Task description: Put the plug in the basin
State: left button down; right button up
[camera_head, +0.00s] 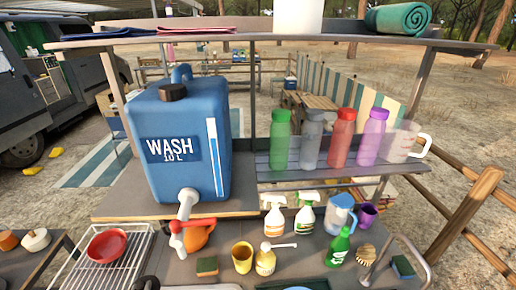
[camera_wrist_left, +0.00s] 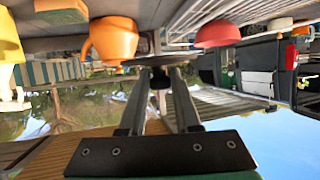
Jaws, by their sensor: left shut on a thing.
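My left gripper (camera_wrist_left: 160,78) is shut on the plug (camera_wrist_left: 146,61), a dark flat disc with a short stem between the fingertips. The wrist picture is upside down, and the plug is held near an orange jug (camera_wrist_left: 112,42) and a red bowl (camera_wrist_left: 218,33). In the head view only a dark piece of my left gripper (camera_head: 149,283) shows at the bottom edge, left of the sponge. I cannot make out the basin clearly; the bottom edge of the head view cuts off the counter there. My right gripper is not in view.
A blue water container (camera_head: 185,150) with a white and red tap stands behind the counter. The red bowl (camera_head: 107,246) sits on a wire rack (camera_head: 75,270) at left.

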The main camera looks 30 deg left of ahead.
pick_arm(q)
jog(key=w+d+r+m+t+h, duration=0.1)
jog(key=w+d+m+t+h, duration=0.15)
jog(key=d, duration=0.55)
jog(key=w+d+m+t+h, duration=0.1)
jog(key=d+m+h, duration=0.3)
jog(key=d, duration=0.4)
jog(key=w+d+r+m+t+h, duration=0.1)
jog(key=d+m+h, duration=0.25)
jog(key=d, duration=0.45)
notch_tip(320, 180, up, 18)
jog(key=s+p, duration=0.1)
jog(key=p, duration=2.4)
jog(key=shift+s+d+p, duration=0.2)
jog(key=shift+s+p, duration=0.05)
jog(key=shift+p, duration=0.15)
jog(key=shift+f, duration=0.1)
jog(key=shift+f, duration=0.1)
